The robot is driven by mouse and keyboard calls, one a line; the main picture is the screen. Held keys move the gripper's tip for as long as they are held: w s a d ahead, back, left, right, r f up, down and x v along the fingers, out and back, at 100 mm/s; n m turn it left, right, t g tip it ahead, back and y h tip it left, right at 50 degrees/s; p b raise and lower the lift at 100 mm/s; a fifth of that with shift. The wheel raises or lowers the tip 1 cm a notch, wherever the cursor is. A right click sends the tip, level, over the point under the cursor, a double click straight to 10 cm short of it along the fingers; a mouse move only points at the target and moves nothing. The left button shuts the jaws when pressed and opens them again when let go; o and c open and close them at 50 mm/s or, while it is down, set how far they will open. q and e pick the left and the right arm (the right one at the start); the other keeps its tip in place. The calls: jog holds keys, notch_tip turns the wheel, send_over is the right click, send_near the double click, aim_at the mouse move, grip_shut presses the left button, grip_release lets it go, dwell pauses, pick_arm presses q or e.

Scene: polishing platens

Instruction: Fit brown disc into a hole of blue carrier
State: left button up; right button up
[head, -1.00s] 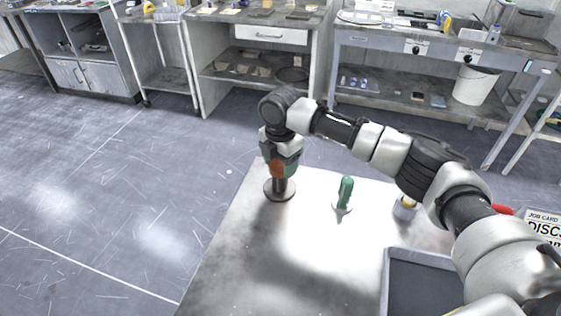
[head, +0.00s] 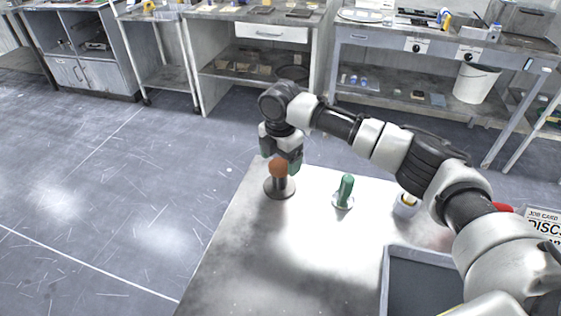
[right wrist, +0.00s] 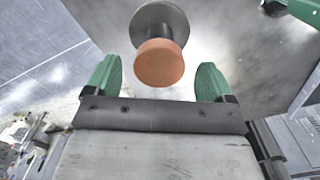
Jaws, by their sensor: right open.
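My right gripper (head: 281,158) is open above an upright piece with a rounded orange-brown top (head: 278,168), a dark stem and a round grey base, standing near the platen table's far left corner. In the right wrist view, the orange-brown top (right wrist: 159,62) shows just beyond and between the spread green fingertips (right wrist: 157,82), with a gap on both sides. No separate flat brown disc can be made out, and no blue carrier is recognisable in either view. My left gripper is not in view.
A green-handled piece (head: 345,190) with a grey base stands to the right, then a small white container (head: 406,205) with a yellowish top. A grey-rimmed dark tray (head: 387,285) lies at the front right, near a job card (head: 543,224). The metal tabletop (head: 270,250) is clear in front.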

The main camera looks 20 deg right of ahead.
aim_at(280, 163)
notch_tip(280, 163, up, 11)
jog(key=shift+b, duration=0.3)
